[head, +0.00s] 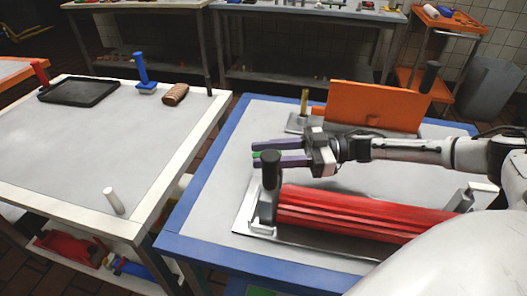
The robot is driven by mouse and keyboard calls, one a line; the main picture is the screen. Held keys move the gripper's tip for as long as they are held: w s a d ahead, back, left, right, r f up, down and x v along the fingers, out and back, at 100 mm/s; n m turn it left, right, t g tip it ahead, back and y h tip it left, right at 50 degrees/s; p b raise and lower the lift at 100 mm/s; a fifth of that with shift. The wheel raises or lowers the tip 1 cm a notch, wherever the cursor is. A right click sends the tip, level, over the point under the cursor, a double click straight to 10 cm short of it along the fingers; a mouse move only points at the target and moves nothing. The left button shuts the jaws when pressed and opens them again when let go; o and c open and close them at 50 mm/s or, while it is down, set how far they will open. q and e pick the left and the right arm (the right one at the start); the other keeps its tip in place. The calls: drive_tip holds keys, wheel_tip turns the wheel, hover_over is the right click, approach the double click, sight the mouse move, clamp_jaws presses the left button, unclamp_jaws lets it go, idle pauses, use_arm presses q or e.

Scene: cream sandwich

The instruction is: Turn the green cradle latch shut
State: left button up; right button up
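A small green piece (257,154), which looks like the latch, shows at the left end of the blue-edged table, just behind the black-topped upright of the red roller cradle. The lower part of it is hidden. My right gripper (256,153) reaches in from the right with two purple fingers pointing left. The fingers are apart, and the green piece shows between their tips. I cannot tell whether they press on it. The red roller (365,213) lies in the grey cradle (245,212). My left gripper is not in view.
The black-topped upright (270,172) stands close in front of the fingers. An orange panel (375,105) stands behind my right arm. The white table (140,125) at left holds a black tray (78,91), a blue-handled tool (142,75) and a brown brush-like object (175,95).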

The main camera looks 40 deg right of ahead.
drive_tip(key=shift+w+a, duration=0.2)
drive_tip(key=shift+a, duration=0.15)
